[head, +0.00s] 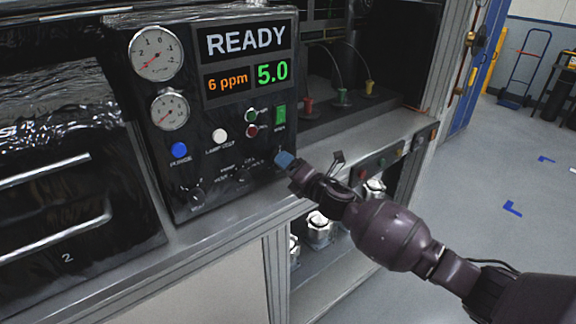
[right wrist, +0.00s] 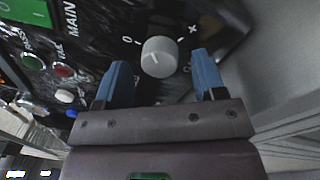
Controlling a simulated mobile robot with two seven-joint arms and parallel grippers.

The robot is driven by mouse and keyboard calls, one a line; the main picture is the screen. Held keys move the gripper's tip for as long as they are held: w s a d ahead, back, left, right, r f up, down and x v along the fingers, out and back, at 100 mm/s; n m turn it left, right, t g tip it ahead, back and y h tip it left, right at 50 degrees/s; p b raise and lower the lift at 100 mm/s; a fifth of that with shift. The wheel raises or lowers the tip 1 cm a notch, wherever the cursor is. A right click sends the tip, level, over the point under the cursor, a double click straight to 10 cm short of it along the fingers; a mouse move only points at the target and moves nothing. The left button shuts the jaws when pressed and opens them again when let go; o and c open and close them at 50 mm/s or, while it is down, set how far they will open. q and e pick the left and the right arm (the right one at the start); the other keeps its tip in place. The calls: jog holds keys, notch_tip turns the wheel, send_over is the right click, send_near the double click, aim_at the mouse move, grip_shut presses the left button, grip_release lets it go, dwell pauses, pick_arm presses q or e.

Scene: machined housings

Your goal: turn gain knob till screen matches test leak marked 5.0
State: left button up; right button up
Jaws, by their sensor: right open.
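The black panel's screen (head: 246,58) reads "READY", with an orange "6 ppm" and a green "5.0". My right gripper (head: 285,158) is at the panel's lower right corner, its blue fingertips in front of the panel. I see gaps between the knob and both fingers. The knob is hidden by my gripper in the head view. I cannot read a "gain" label. My left gripper is out of view.
Two round gauges (head: 156,53), a blue button (head: 179,150), a white button (head: 219,135), a green switch (head: 280,113) and a dark selector knob (head: 196,196) share the panel. A grey ledge (head: 255,200) runs below. Metal canisters (head: 318,230) stand under the bench. Open floor lies right.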

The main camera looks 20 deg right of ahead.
jog(key=v, duration=1)
jog(key=shift+b, duration=0.3)
jog(key=shift+s, duration=0.1)
jog(key=s+d+f+m+g+h, duration=0.3)
jog(key=s+f+m+g+h, duration=0.2)
jog(key=s+f+m, duration=1.8)
jog(key=s+m+h, duration=0.2)
jog(key=s+m, duration=0.1)
jog(key=m, duration=0.2)
jog(key=shift+s+d+f, duration=0.2)
jog(key=shift+s+f, duration=0.15)
jog(key=shift+s, duration=0.05)
dwell(0.7)
